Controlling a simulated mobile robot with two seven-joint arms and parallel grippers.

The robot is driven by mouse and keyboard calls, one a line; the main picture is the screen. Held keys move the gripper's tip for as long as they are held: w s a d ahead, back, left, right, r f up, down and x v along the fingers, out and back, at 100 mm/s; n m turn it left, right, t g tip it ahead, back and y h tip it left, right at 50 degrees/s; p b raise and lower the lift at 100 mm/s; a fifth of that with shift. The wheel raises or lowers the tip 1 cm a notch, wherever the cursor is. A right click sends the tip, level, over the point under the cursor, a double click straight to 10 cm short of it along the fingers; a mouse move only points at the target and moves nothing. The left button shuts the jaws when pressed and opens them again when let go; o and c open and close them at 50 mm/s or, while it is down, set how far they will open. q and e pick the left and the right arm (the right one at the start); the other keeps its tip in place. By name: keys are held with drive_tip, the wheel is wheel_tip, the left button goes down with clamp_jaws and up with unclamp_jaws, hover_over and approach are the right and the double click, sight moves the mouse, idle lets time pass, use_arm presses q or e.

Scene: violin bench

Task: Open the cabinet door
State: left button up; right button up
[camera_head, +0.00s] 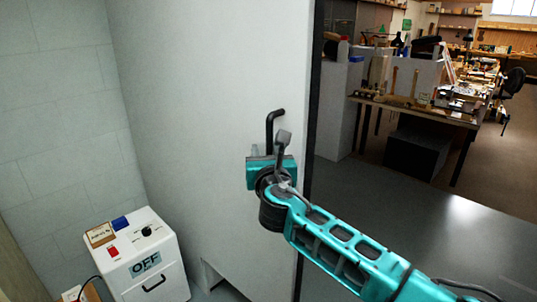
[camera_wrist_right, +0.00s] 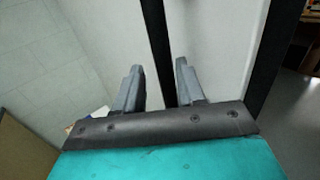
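The cabinet door (camera_head: 205,110) is a large pale grey panel in the middle of the head view. A black bar handle (camera_head: 273,122) stands on it near its right side, its top bent. My right gripper (camera_head: 269,144) is at the handle's lower part. In the right wrist view its two grey fingers (camera_wrist_right: 158,85) are apart, with the black handle (camera_wrist_right: 158,45) running between them. A small gap shows beside the left finger; contact with the right one is unclear. The handle's lower end is hidden by the gripper. I see no open gap at the door. My left gripper is not in view.
A white box marked OFF (camera_head: 150,268) stands at the lower left near the tiled wall (camera_head: 60,120). A workbench (camera_head: 425,108) with tools is at the back right. The grey floor (camera_head: 400,190) right of the cabinet is clear apart from my right arm.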

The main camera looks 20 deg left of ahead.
drive_tip(key=shift+d, duration=0.2)
drive_tip(key=p+v, duration=0.1)
drive_tip(key=v, duration=1.1)
drive_tip(key=shift+s, duration=0.4)
drive_tip(key=shift+d, duration=0.15)
